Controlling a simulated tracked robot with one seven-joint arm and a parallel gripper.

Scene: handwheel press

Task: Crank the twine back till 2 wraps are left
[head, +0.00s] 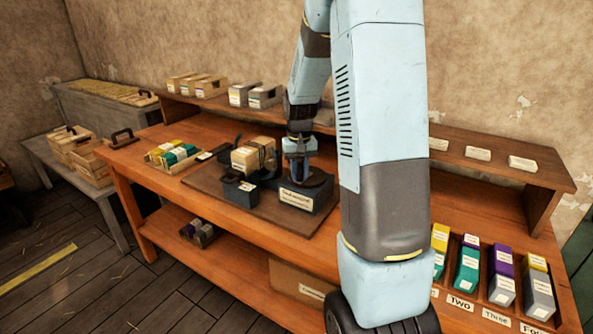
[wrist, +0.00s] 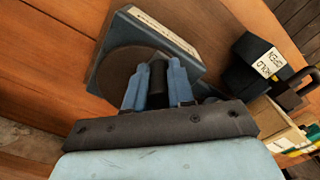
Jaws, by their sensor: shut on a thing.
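A dark blue-grey box (head: 310,196) with a white label stands on the bench board, and a dark round wheel lies on its top. In the wrist view the wheel (wrist: 118,68) shows as a brown-grey disc on the labelled box (wrist: 168,36). My gripper (wrist: 158,80) is shut on an upright black handle (wrist: 158,72) at the wheel. In the head view my gripper (head: 298,172) is over the box. A tan block (head: 245,160) stands just left, with dark strands around its right end. I cannot tell whether these are twine or count any wraps.
A small dark box (head: 240,192) stands in front of the block; in the wrist view a black box (wrist: 262,58) has a label reading HOLD and OPEN. Coloured cartons (head: 172,152) stand to the left. A raised shelf (head: 500,165) runs behind.

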